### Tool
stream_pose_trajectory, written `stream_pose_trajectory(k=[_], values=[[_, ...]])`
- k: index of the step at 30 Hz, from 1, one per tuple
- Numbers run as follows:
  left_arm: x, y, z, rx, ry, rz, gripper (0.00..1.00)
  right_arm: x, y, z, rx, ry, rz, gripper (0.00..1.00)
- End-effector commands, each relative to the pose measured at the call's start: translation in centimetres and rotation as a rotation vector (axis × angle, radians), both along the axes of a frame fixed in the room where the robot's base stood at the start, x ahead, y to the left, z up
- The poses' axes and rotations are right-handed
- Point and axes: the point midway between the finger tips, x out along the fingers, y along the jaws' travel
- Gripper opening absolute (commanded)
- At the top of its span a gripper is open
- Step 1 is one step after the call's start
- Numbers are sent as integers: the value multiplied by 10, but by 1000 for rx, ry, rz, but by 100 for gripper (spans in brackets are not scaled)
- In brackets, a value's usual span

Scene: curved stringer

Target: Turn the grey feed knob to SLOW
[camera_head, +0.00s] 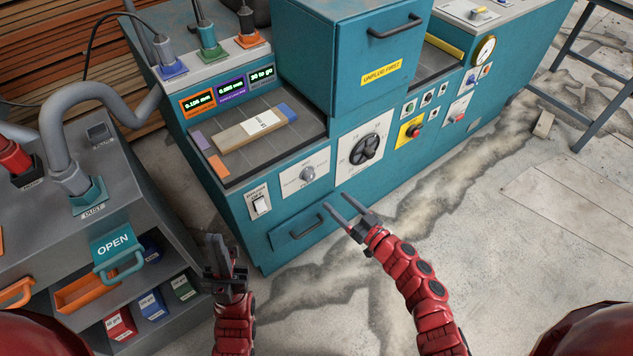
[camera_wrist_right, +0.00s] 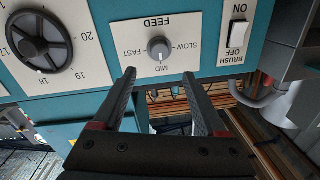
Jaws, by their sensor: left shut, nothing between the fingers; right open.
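The grey feed knob (camera_head: 307,174) is a small round knob on a white plate on the teal machine's front. In the right wrist view the knob (camera_wrist_right: 159,49) appears upside down with its FEED plate (camera_wrist_right: 190,28), which carries the words SLOW, MID and FAST. I cannot tell which word the knob points to. My right gripper (camera_head: 335,201) is open and empty, below and right of the knob. In the wrist view its fingertips (camera_wrist_right: 159,75) are apart, with the knob beyond the gap, not touched. My left gripper (camera_head: 224,246) is shut and empty, low and left of the machine's drawer.
A big black dial (camera_head: 365,149) is right of the feed plate, and a white brush switch (camera_head: 260,204) is left. A drawer handle (camera_head: 307,227) juts out below. A grey cabinet (camera_head: 110,165) with an open orange drawer stands left. The floor in front is clear.

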Motion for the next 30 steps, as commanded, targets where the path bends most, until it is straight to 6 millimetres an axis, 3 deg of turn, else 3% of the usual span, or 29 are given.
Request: stream_pose_trajectory(k=[6,12,18,27,30], values=[[0,0,-2,0,0,0,0,41,33,1,3,-3,-1,74],[0,0,-6,0,0,0,0,66,54,0,1,-1,-1,74],[0,0,-7,0,0,0,0,77,65,0,2,-1,1,74],[0,0,-7,0,0,0,0,78,66,0,1,-1,1,74],[0,0,-7,0,0,0,0,78,65,0,1,-1,1,58]])
